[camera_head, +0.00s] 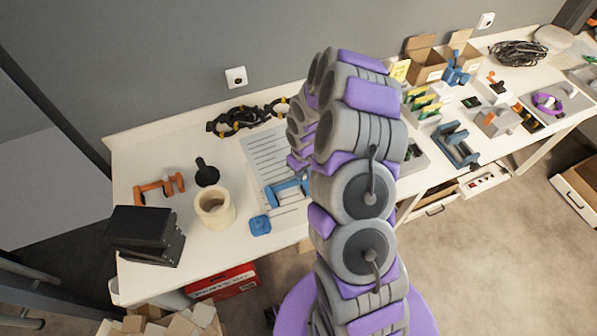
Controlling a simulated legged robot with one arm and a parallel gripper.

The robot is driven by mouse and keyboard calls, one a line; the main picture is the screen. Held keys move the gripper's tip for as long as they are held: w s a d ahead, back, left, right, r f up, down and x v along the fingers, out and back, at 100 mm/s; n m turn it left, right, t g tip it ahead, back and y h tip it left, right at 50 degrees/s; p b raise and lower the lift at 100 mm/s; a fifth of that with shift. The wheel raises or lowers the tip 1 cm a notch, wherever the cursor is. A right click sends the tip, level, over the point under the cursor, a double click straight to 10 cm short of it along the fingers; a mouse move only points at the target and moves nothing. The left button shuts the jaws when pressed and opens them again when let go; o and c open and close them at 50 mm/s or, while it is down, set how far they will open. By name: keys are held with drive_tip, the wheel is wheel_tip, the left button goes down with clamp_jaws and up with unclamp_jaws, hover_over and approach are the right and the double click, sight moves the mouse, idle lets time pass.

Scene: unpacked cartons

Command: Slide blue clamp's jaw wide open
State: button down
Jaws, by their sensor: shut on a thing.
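A blue clamp (286,191) lies on a printed white sheet, left of my arm. Its right end is partly hidden by my arm. My gripper (299,167) is at the clamp's upper right end, shut on the clamp; the fingertips are small and mostly hidden. How far the clamp's jaw is open cannot be told from this view. A small separate blue piece (260,225) lies just below left of the clamp, near the table's front edge.
The white sheet (262,152) lies under the clamp. To the left are a tape roll (215,218), an orange clamp (148,188), a black tool (206,174) and black boxes (141,240). Black cables (238,120) lie behind. Another blue tool (446,136) lies right of my arm.

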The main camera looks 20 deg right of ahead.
drive_tip(key=c, duration=1)
unclamp_jaws()
drive_tip(key=shift+r, duration=0.1)
wheel_tip(320, 180, up, 17)
drive_tip(key=p, duration=0.3)
